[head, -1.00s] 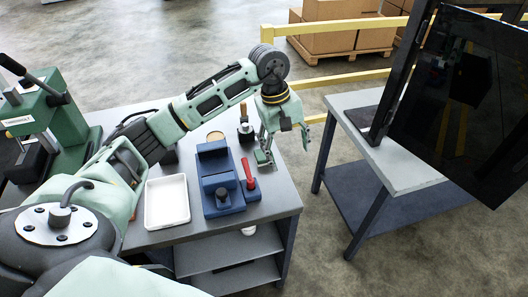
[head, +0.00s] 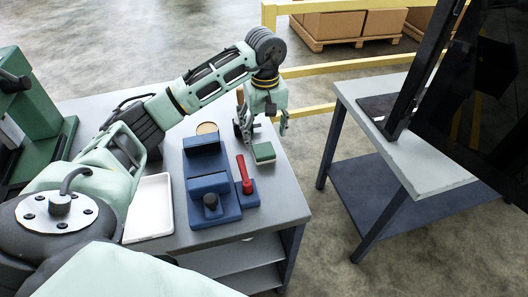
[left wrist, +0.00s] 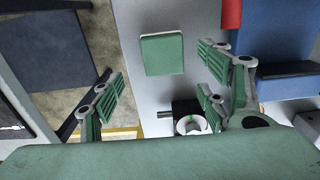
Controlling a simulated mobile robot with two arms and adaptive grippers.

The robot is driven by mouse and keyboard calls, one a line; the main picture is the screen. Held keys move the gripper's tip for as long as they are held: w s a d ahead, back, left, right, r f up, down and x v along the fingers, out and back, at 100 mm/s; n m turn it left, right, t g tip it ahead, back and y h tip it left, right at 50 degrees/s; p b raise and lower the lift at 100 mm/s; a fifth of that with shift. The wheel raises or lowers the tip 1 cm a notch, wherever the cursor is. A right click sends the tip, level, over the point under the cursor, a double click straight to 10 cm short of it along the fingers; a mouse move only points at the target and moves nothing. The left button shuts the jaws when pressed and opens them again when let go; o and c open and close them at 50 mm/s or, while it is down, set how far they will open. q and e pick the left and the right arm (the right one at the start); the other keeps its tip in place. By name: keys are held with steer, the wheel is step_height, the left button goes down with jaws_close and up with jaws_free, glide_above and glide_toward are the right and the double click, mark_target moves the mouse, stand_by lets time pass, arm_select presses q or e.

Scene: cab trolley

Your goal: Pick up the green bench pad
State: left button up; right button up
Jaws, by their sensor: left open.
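The green bench pad (head: 264,153) is a small square block lying flat on the grey bench top, near its right edge. My left gripper (head: 264,128) is open and empty, over the bench just behind the pad in the head view. In the left wrist view the pad (left wrist: 162,54) lies beyond the spread fingers, in line with the gap between them (left wrist: 160,80). The pad looks apart from both fingers. My right gripper does not show.
A blue fixture (head: 208,178) and a red-handled tool (head: 244,176) stand left of the pad. A white tray (head: 150,208) lies farther left. A black tool (left wrist: 190,118) sits close to the gripper. A second table (head: 420,160) stands right, across a gap.

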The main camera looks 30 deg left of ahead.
mark_target(264, 149)
arm_select(q)
steer(key=shift+s+d+f+p, duration=0.15)
steer(key=shift+s+f+p, duration=0.25)
steer(key=shift+f, duration=0.25)
step_height(264, 149, down, 4)
steer(key=shift+s+r+p, duration=0.15)
steer(key=shift+r+p, duration=0.05)
steer(key=shift+p, duration=0.45)
steer(key=shift+f, duration=0.45)
steer(key=c, duration=1.1)
steer(key=shift+c, duration=0.7)
steer(key=shift+r, duration=0.1)
